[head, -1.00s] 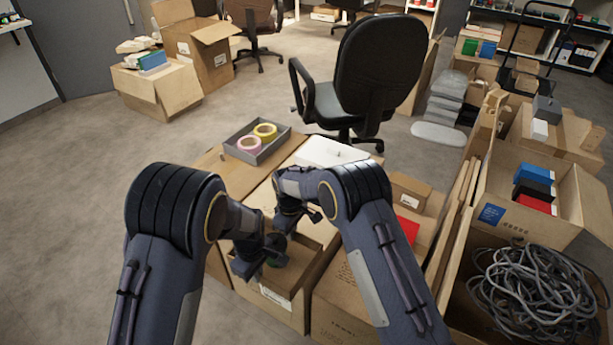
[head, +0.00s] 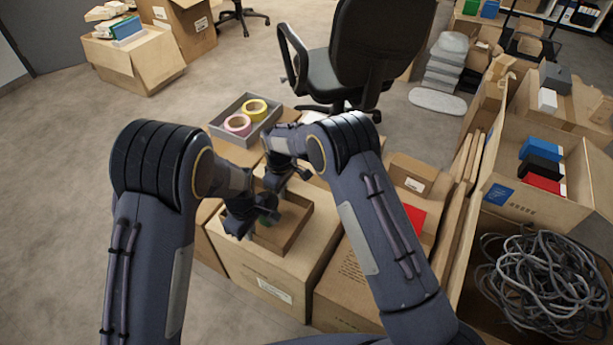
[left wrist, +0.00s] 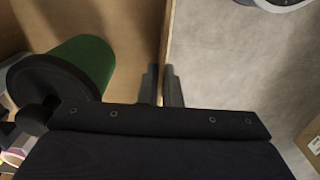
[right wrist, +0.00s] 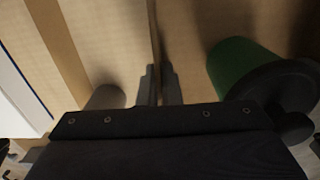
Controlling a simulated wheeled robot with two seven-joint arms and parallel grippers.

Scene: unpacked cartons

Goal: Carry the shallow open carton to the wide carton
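The shallow open carton (head: 295,228) is a low brown tray with a green cylinder with a black end (left wrist: 80,65) inside. It is over the top of a larger labelled carton (head: 262,272); I cannot tell whether it touches that top. My left gripper (head: 242,230) is shut on its left wall, which runs between the fingers in the left wrist view (left wrist: 163,85). My right gripper (head: 290,178) is shut on its far wall, also between the fingers in the right wrist view (right wrist: 158,85). My arms hide part of the tray. I cannot tell for sure which carton is the wide one.
A grey tray (head: 222,131) with pink and yellow tape rolls stands behind the grippers. A black chair (head: 375,45) is beyond. On the right are a carton of grey cable (head: 540,280) and an open carton (head: 535,203) with coloured boxes.

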